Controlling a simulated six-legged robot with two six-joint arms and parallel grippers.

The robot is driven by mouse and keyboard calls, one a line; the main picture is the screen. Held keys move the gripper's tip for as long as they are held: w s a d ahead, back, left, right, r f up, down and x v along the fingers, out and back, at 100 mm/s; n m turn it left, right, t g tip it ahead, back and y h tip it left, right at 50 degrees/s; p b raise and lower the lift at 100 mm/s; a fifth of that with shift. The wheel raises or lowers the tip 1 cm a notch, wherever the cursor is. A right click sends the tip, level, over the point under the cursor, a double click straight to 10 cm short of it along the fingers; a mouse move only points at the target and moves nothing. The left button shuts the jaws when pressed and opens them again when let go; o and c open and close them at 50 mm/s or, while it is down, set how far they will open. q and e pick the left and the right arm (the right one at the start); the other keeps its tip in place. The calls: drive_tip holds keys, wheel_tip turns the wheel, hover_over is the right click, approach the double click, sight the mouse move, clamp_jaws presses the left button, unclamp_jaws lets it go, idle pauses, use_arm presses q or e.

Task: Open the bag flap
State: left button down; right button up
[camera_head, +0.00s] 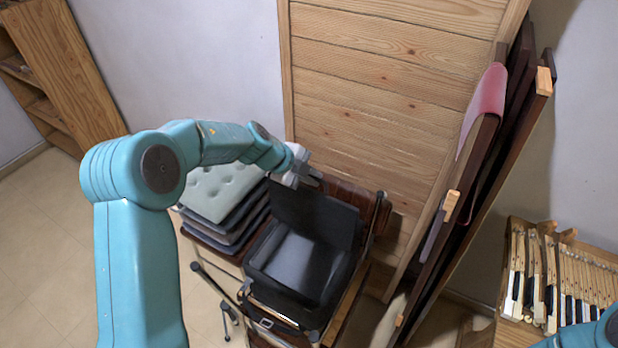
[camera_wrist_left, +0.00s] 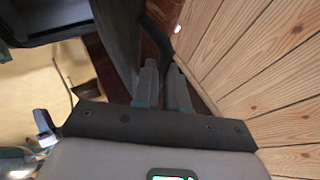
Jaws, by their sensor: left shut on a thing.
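The black bag (camera_head: 300,262) sits among the furniture at centre in the head view, its dark inside showing. Its flap (camera_head: 315,217) stands raised at the back of the bag. My left gripper (camera_head: 308,178) is at the flap's top edge, shut on it. In the left wrist view the fingers (camera_wrist_left: 163,88) are close together with dark material by them, and part of the bag (camera_wrist_left: 45,22) shows at top left. The exact grip spot is hard to make out. My right gripper is not seen; only a piece of its arm shows at bottom right.
A stack of grey cushions (camera_head: 225,190) lies left of the bag. A wooden panel (camera_head: 385,90) stands close behind it. Dark wooden frames (camera_head: 490,170) lean at right, near a box of piano keys (camera_head: 560,275). The floor (camera_head: 40,230) at left is clear.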

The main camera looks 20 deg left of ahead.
use_arm(q)
drive_tip(key=shift+w+r, duration=0.3)
drive_tip(key=shift+w, duration=0.05)
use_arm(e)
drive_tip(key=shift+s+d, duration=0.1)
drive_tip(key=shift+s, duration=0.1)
use_arm(q)
drive_tip(key=c, duration=1.2)
unclamp_jaws()
drive_tip(key=shift+s+d, duration=0.1)
drive_tip(key=shift+s, duration=0.1)
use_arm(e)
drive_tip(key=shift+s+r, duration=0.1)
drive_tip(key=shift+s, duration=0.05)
use_arm(q)
drive_tip(key=b+v, duration=0.1)
drive_tip(key=v, duration=1.5)
drive_tip(key=shift+r, duration=0.25)
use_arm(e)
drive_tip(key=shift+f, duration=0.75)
use_arm(q)
drive_tip(key=shift+s, duration=0.1)
